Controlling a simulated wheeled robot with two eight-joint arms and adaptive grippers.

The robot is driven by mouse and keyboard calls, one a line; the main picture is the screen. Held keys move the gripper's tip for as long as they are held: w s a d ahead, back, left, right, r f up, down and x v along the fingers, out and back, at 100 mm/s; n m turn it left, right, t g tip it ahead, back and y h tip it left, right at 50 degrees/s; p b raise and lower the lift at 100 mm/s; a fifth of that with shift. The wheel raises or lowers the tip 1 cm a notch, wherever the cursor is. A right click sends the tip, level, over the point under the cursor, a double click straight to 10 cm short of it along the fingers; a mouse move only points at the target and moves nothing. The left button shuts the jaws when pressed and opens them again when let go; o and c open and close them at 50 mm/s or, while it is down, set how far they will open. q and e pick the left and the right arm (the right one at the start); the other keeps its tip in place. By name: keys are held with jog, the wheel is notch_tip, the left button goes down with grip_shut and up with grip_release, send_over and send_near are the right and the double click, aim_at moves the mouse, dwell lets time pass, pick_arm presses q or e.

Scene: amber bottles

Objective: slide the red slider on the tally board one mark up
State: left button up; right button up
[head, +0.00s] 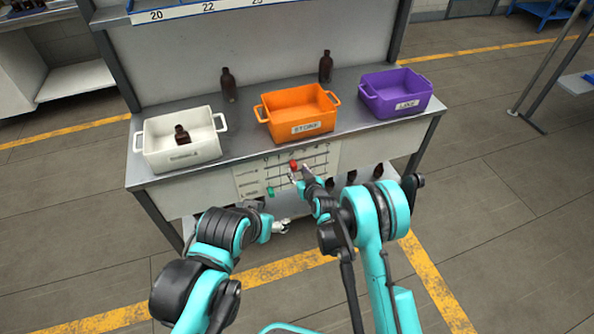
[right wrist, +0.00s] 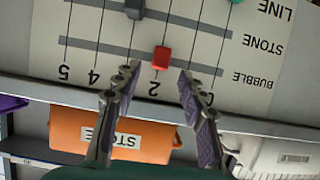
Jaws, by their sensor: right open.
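The tally board (head: 284,172) is on the front of the bench. In the right wrist view the board (right wrist: 190,45) appears upside down. The red slider (right wrist: 161,58) sits on the rail labelled BUBBLE, in line with mark 2; it also shows in the head view (head: 293,164). My right gripper (right wrist: 158,74) is open, its tips on either side of the red slider with a gap at each side. It hides marks 3 and 1. In the head view the right gripper (head: 299,174) is at the board. My left gripper (head: 281,226) hangs low in front of the bench; its jaws are too small to judge.
A dark grey slider (right wrist: 135,8) sits on the STONE rail; a green slider (head: 270,190) is lower on the board. A white crate (head: 160,157), an orange crate (head: 285,100) and a purple crate (head: 378,98) stand on the bench, with brown bottles (head: 229,85) behind.

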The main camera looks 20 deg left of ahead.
aim_at(295, 167)
jog(key=b+x, duration=0.1)
jog(key=x, duration=0.3)
jog(key=shift+w+a+f, duration=0.15)
jog(key=shift+w, duration=0.05)
